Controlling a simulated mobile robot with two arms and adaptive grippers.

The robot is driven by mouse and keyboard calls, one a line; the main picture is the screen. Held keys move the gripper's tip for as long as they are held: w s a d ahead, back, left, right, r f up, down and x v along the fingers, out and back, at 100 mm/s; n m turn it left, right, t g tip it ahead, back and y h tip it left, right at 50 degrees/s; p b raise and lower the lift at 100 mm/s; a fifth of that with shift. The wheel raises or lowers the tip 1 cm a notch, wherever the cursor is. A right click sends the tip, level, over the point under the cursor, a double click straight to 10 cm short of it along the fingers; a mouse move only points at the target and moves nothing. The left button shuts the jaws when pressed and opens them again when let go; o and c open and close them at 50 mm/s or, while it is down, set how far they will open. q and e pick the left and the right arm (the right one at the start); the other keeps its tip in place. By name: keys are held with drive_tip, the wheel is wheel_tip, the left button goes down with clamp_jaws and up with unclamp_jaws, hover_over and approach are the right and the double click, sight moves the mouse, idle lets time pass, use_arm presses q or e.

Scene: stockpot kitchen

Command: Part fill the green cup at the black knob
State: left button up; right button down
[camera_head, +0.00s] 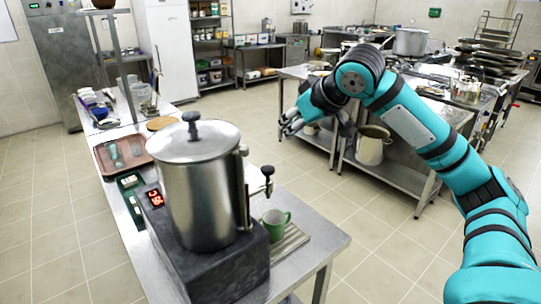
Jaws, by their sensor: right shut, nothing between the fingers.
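The green cup (276,224) stands upright on a ridged metal tray (290,243) at the right of the steel stockpot (193,195). The black knob (267,171) sits on top of the tap at the pot's right side, above the cup. The cup's inside is too small to read. My right gripper (289,126) is shut and empty, up and beyond the knob in the picture, apart from both knob and cup. My left gripper is out of view.
Open tiled floor lies between.

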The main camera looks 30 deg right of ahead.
sight(270, 167)
drive_tip(key=p+x, duration=0.2)
drive_tip(key=x, duration=0.8)
drive_tip(key=shift+r, duration=0.1)
wheel_tip(270, 167, down, 3)
drive_tip(key=shift+w+r+p, duration=0.1)
drive_tip(key=shift+r+p, duration=0.05)
drive_tip(key=shift+p, duration=0.15)
drive_tip(key=shift+f, duration=0.65)
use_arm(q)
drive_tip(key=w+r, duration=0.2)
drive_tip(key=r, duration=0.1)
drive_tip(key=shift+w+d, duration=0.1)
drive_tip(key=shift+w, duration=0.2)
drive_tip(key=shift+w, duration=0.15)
use_arm(e)
drive_tip(key=shift+f, duration=0.1)
